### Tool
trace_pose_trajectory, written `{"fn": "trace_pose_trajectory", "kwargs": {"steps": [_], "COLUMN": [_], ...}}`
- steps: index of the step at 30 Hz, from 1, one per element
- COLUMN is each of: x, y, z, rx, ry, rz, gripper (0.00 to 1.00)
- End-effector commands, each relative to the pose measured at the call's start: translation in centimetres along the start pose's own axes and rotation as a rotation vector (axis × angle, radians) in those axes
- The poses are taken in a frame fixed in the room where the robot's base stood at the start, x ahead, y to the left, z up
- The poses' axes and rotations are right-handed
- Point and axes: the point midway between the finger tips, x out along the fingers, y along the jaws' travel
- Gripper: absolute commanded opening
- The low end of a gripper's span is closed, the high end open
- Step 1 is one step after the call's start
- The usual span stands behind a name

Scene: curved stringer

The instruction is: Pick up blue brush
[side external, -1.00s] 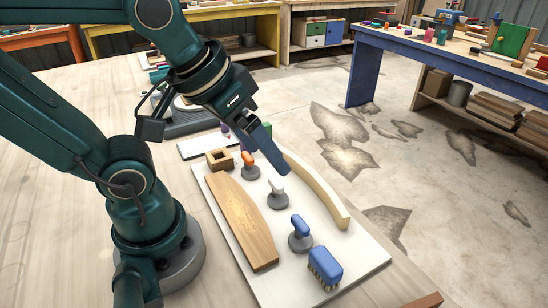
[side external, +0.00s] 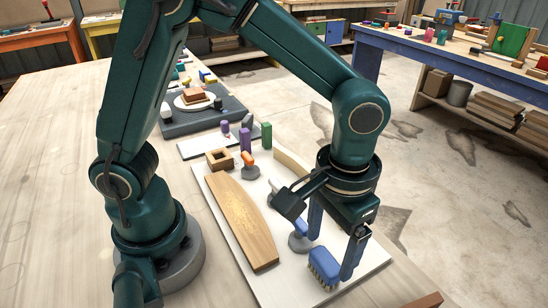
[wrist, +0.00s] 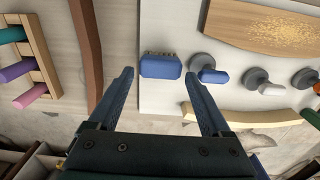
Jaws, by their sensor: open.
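The blue brush (side external: 324,265) is a blue block with pale bristles underneath, lying near the front right end of the white board (side external: 245,285). In the wrist view the blue brush (wrist: 161,67) sits between and just beyond my fingertips. My gripper (side external: 330,255) is open, with its two blue fingers pointing down close to the brush; one finger stands at its right side. In the wrist view my gripper (wrist: 158,80) has a finger on each side, with gaps to the brush. I cannot tell whether either finger touches it.
A blue-handled grey tool (side external: 299,238) stands close to the brush, beside the left finger. A wooden curved stringer (side external: 243,220) lies on the board's left. An orange-handled tool (side external: 249,165) and a pale curved piece (side external: 292,164) are farther back. Bare table shows at the left.

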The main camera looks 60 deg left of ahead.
Motion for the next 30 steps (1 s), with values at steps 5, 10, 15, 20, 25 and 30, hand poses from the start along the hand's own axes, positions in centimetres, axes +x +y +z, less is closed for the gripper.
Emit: {"fn": "trace_pose_trajectory", "kwargs": {"steps": [5, 10, 15, 20, 25, 30], "x": [2.4, 3.9, 4.3, 4.2, 4.2, 4.2], "y": [-0.1, -0.1, -0.1, -0.1, -0.1, -0.1], "z": [0.1, 0.0, 0.0, 0.0, 0.0, 0.0], "rx": [-0.001, -0.001, -0.001, -0.001, -0.001, -0.001], "ry": [-0.004, -0.001, 0.002, 0.002, 0.002, 0.002], "rz": [-0.002, 0.0, 0.001, 0.001, 0.001, 0.001], "gripper": [0.82, 0.82, 0.82, 0.79, 0.18, 0.09]}}
